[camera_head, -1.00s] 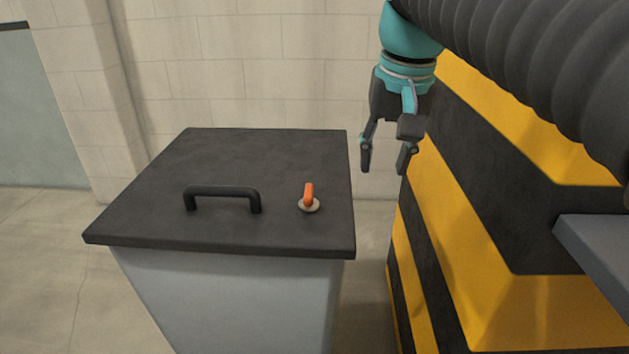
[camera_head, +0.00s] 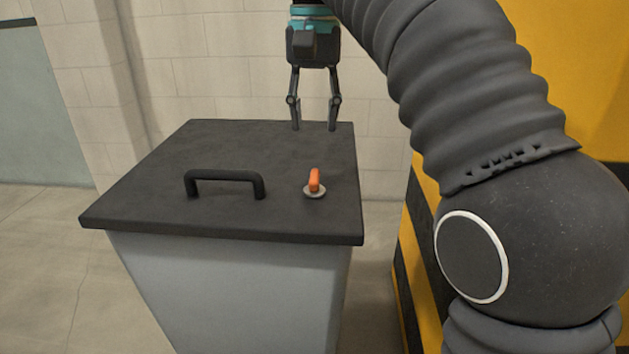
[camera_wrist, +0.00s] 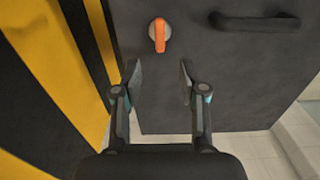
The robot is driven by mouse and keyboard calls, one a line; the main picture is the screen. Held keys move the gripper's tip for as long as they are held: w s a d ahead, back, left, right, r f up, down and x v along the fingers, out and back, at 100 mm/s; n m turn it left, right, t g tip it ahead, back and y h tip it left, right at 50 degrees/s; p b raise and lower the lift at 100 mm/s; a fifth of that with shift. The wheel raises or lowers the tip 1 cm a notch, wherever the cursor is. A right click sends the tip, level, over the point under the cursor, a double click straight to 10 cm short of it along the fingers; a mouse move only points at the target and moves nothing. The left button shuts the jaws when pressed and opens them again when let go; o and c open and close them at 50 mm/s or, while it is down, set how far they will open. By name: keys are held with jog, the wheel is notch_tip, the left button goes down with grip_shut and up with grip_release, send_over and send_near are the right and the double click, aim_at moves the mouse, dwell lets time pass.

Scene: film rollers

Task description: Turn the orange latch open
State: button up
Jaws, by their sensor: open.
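The orange latch (camera_head: 314,180) stands on a round pale base on the dark lid, to the right of the black handle. In the wrist view the latch (camera_wrist: 160,33) lies beyond my fingertips, roughly in line with the gap between them. My gripper (camera_head: 315,128) points down with its fingers apart and empty, above the lid's far part and behind the latch in the head view. In the wrist view my gripper (camera_wrist: 158,72) also shows open, with nothing between the fingers. It is apart from the latch; its exact height above the lid is hard to tell.
The black handle (camera_head: 225,181) rises from the dark lid (camera_head: 170,215) of a grey bin (camera_head: 225,290). A yellow and black striped block (camera_head: 410,230) stands close on the right. A pale block wall (camera_head: 240,75) is behind the bin.

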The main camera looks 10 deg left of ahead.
aim_at(315, 175)
notch_tip(315, 175, down, 10)
jog(key=b, duration=0.3)
jog(key=shift+r, duration=0.15)
grip_shut()
